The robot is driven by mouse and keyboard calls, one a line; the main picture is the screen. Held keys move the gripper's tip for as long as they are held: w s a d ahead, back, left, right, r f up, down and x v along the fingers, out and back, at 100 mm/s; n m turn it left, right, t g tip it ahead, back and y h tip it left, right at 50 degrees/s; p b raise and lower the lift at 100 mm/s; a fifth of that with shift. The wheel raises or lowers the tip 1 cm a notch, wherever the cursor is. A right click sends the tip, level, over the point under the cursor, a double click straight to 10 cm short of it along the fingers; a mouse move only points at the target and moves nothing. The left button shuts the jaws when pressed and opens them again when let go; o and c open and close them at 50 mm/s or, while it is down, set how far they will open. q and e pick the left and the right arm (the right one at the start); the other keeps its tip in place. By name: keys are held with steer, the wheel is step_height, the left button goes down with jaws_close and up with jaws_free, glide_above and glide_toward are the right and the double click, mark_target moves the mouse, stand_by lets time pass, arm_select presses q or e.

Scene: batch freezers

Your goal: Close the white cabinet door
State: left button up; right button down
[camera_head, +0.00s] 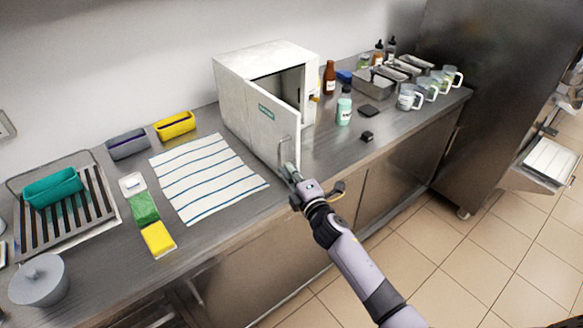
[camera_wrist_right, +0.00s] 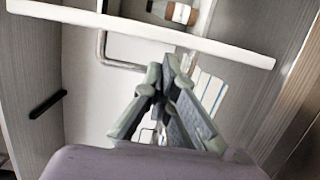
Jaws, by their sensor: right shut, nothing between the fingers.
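The white cabinet (camera_head: 285,50) stands on the steel counter against the wall, with its dark interior showing. Its white door (camera_head: 255,115) stands open, swung out toward the counter's front edge, with a label and a metal bar handle (camera_head: 284,150) near its free edge. My right gripper (camera_head: 289,170) is at the lower free end of the door, close to the handle. In the right wrist view the fingertips (camera_wrist_right: 168,68) are together and empty, and the handle (camera_wrist_right: 122,52) shows beside them. I cannot tell whether they touch the door. My left gripper is not in view.
A striped towel (camera_head: 205,175) lies left of the door. A brown bottle (camera_head: 330,78), a teal-labelled bottle (camera_head: 344,108) and a small black block (camera_head: 367,136) stand right of the cabinet. Glass mugs (camera_head: 409,98) are farther right. Sponges (camera_head: 145,208) and a rack are left.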

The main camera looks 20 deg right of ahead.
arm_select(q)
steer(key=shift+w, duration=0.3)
arm_select(e)
steer(key=shift+w, duration=0.1)
